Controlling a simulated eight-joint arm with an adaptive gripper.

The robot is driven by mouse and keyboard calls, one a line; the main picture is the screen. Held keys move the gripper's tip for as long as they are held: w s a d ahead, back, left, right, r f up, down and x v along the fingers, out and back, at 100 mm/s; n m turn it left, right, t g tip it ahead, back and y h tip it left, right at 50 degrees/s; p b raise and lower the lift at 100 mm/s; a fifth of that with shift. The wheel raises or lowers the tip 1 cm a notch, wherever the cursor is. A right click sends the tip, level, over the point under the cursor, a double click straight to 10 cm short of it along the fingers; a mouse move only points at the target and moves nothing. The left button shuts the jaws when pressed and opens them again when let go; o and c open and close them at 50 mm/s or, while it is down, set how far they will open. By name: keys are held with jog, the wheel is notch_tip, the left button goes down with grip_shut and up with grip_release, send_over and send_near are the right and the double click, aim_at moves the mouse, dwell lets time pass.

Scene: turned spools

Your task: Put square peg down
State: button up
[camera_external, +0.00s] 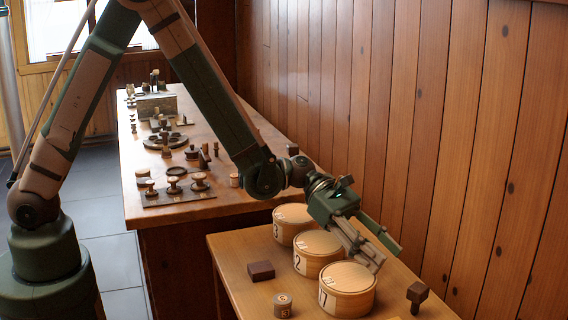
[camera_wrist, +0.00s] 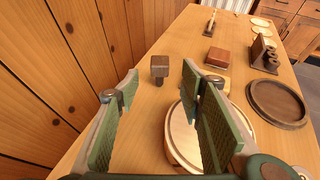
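The square peg (camera_external: 417,295) is a dark piece with a cube-shaped head on a thinner stem. It stands on the light wooden table to the right of the box marked 1 in the external view. In the wrist view the peg (camera_wrist: 160,66) shows beyond the gap between my fingers, apart from them. My gripper (camera_external: 386,256) is open and empty above the box marked 1. In the wrist view my gripper (camera_wrist: 159,92) has its two green-padded fingers spread wide.
Round lidded boxes marked 1 (camera_external: 347,296), 2 (camera_external: 318,261) and 3 (camera_external: 292,229) stand in a row beneath my gripper. A brown block (camera_external: 261,271) and a small marked cylinder (camera_external: 282,305) lie left of them. A wood-panelled wall (camera_external: 440,120) runs alongside.

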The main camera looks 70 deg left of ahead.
jog(key=shift+r, duration=0.15)
dwell(0.5)
jog(key=s+a+r+m+y, duration=0.6)
jog(key=s+a+r+m, duration=0.5)
jog(key=s+a, duration=0.35)
jog(key=s+a+r+m+t+y, duration=0.1)
jog(key=s+a+m+y, duration=0.2)
jog(key=s+a, duration=0.6)
jog(key=s+a+r+m+y, duration=0.2)
jog(key=s+a+m, duration=0.6)
jog(key=s, duration=0.6)
jog(key=shift+a+r+m+t+y, duration=0.35)
jog(key=shift+a+y, duration=0.25)
jog(key=shift+y, duration=0.2)
jog(key=shift+o, duration=0.5)
jog(key=shift+w, duration=0.15)
